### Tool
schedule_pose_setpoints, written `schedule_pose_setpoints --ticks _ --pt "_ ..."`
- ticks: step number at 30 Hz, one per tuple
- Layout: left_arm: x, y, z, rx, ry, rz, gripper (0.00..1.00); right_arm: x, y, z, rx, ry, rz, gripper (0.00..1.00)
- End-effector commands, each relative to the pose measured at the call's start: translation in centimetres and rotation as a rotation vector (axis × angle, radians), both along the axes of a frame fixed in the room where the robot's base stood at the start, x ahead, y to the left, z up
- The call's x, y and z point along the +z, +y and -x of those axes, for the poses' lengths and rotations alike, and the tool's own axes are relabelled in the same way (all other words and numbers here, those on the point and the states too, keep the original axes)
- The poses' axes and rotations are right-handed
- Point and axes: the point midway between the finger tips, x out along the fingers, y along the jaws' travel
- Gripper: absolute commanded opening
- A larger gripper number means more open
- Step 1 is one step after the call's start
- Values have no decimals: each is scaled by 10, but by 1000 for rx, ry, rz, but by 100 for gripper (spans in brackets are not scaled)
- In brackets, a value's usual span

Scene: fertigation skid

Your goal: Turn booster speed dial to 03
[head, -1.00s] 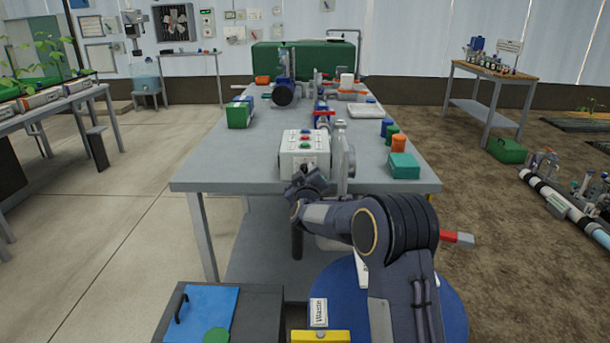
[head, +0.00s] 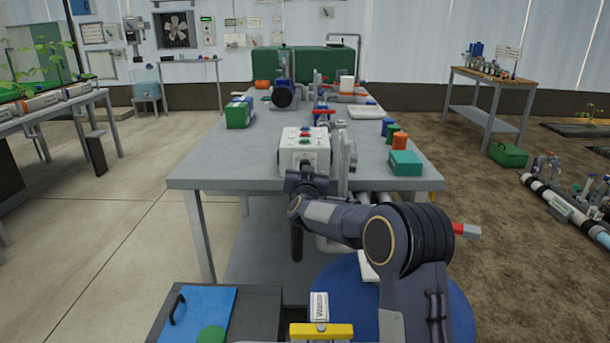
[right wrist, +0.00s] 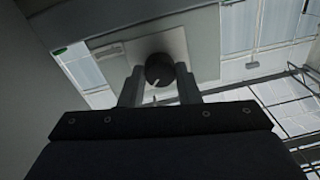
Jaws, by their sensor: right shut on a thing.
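The control box (head: 304,157) is a light box with coloured buttons on its sloped top, standing at the near edge of the grey table. In the right wrist view the dark round booster speed dial (right wrist: 159,70) sits on a pale plate, with a light pointer mark low on its face. My right gripper (right wrist: 160,88) has a finger on each side of the dial and is shut on it. In the head view my right gripper (head: 306,177) is at the front of the box and hides the dial there. The number at the pointer cannot be read. My left gripper is not in view.
A teal box (head: 405,163), an orange cup (head: 399,141) and blue and green cups stand right of the control box. A grey upright fitting (head: 340,155) is close beside it. The table's left side (head: 220,165) is clear.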

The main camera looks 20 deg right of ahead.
Motion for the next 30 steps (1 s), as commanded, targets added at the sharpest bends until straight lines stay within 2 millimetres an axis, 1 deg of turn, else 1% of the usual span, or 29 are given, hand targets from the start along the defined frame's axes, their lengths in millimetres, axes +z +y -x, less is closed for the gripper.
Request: schedule_pose_setpoints --ticks 3,12,29,30 --pt "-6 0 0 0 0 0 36 -2 1 0 2 -32 -68 7" --pt "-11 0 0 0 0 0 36 -2 0 0 1 -81 -175 7" --pt "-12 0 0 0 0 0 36 -1 1 0 1 -94 -202 7" --pt "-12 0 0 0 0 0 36 -1 1 0 1 -94 -202 34"
